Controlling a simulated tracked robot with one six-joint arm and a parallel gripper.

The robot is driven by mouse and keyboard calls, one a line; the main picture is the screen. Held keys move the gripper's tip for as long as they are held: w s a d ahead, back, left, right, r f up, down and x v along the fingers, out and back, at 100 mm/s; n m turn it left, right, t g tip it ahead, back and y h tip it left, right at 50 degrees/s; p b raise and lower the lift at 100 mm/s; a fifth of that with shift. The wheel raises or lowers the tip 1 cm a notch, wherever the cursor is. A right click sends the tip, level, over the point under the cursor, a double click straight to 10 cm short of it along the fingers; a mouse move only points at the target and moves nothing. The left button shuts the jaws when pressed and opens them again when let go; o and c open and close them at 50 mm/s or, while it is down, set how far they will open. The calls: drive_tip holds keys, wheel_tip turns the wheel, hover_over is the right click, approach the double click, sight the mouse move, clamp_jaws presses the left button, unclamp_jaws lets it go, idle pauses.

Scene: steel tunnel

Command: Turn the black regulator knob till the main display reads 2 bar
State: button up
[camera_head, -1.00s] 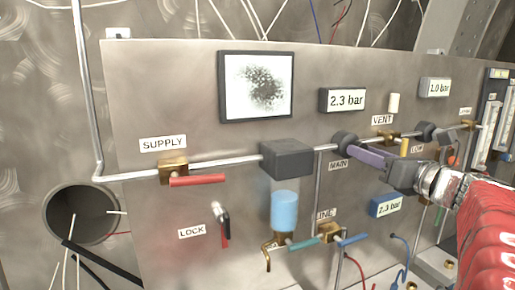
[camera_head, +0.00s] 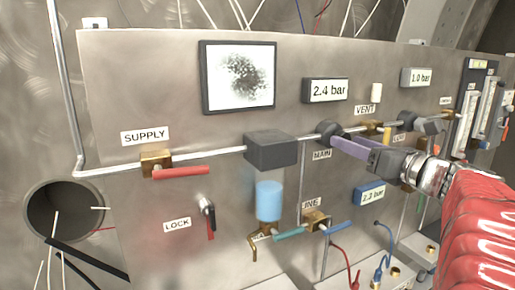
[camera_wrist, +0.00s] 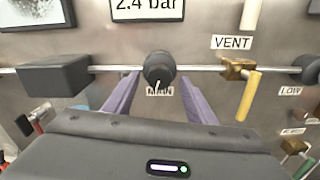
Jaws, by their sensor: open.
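The black regulator knob (camera_head: 328,131) sits on the pipe above the MAIN label. In the wrist view the knob (camera_wrist: 159,69) is between and just beyond the fingertips, with a pale pointer mark at its lower edge. My gripper (camera_wrist: 155,80) is open, a purple finger on each side of the knob with gaps showing. In the head view my gripper (camera_head: 338,143) reaches the knob from the right, and the arm hides part of the panel. The main display (camera_head: 326,90) above reads 2.4 bar.
A dark block (camera_head: 271,150) on the pipe is left of the knob. The VENT valve (camera_wrist: 239,70), with a yellow handle, is close on the right. A second black knob (camera_head: 413,121) is farther right, below a 1.0 bar display (camera_head: 416,77). A blue display (camera_head: 370,194) is below my gripper.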

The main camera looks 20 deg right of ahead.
drive_tip(key=s, duration=1.2)
drive_tip(key=shift+s+d, duration=0.2)
drive_tip(key=shift+s, duration=0.1)
drive_tip(key=shift+f, duration=0.1)
drive_tip(key=w+a+f+n+g+y, duration=0.1)
drive_tip(key=w+a+f+n+g, duration=0.25)
drive_tip(key=f, duration=0.45)
drive_tip(key=w+a+f+n+g+y, duration=0.2)
drive_tip(key=a+f+g, duration=0.15)
drive_tip(key=f, duration=0.35)
drive_tip(key=w+a+f+n+g+y, duration=0.1)
drive_tip(key=w+a+f+n+g, duration=0.15)
drive_tip(key=a+f, duration=0.4)
drive_tip(key=s+a+f+n+g+h, duration=0.1)
drive_tip(key=s+a+f+n+h, duration=0.1)
drive_tip(key=a+n, duration=0.7)
drive_tip(key=s+a+f+n+g+h, duration=0.2)
drive_tip(key=a+n, duration=0.7)
drive_tip(key=n, duration=1.1)
drive_tip(key=s+f, duration=0.2)
drive_tip(key=s, duration=0.2)
drive_tip(key=shift+s+a+n+h, duration=0.15)
drive_tip(key=shift+a+n+h, duration=0.05)
drive_tip(key=shift+n+h, duration=0.1)
